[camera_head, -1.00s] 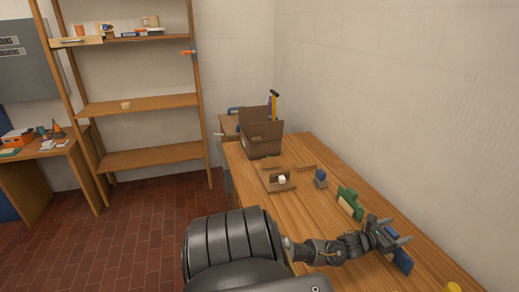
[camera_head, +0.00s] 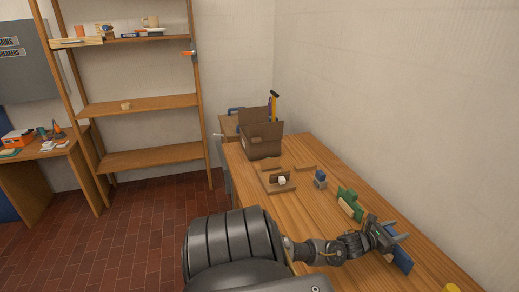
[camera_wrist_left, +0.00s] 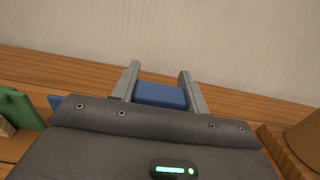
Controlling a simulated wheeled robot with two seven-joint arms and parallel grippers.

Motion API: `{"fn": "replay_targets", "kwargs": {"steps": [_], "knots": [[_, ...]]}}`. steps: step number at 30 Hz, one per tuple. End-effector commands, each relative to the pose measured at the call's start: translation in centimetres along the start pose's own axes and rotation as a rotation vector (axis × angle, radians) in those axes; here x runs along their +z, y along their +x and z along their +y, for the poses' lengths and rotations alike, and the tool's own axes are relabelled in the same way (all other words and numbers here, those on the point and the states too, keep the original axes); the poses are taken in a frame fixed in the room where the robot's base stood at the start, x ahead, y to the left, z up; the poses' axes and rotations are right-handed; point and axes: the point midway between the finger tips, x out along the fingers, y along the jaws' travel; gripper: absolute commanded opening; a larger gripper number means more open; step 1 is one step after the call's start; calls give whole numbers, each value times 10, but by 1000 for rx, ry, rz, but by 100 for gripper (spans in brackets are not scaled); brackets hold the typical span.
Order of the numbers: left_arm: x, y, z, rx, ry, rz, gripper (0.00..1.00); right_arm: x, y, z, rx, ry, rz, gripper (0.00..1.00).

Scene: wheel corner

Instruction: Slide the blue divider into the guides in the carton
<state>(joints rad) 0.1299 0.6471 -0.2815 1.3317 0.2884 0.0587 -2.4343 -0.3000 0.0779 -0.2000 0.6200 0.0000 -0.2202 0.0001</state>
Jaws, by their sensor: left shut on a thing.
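The blue divider (camera_head: 402,262) is a flat blue panel low at the right of the head view, partly hidden by my left gripper (camera_head: 392,232). My left gripper is shut on it. In the left wrist view a blue piece of it (camera_wrist_left: 160,95) sits between the two fingers (camera_wrist_left: 159,82). The brown carton (camera_head: 262,142) stands open at the far end of the wooden table, well away from the gripper. Its inside and any guides are hidden from here. My right gripper does not show.
The wooden table (camera_head: 318,222) runs along the wall. Between carton and gripper stand a wooden tray (camera_head: 277,187) with a white item, a small blue-and-grey block (camera_head: 320,179) and a green part (camera_head: 350,204). A yellow-handled tool (camera_head: 274,105) shows by the carton.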

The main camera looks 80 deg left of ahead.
Motion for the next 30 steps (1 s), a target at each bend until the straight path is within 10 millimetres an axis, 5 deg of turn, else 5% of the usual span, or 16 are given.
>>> {"fn": "replay_targets", "kwargs": {"steps": [30], "knots": [[57, 0, 0, 0, 0, 0, 13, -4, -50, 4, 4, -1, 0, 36]]}}
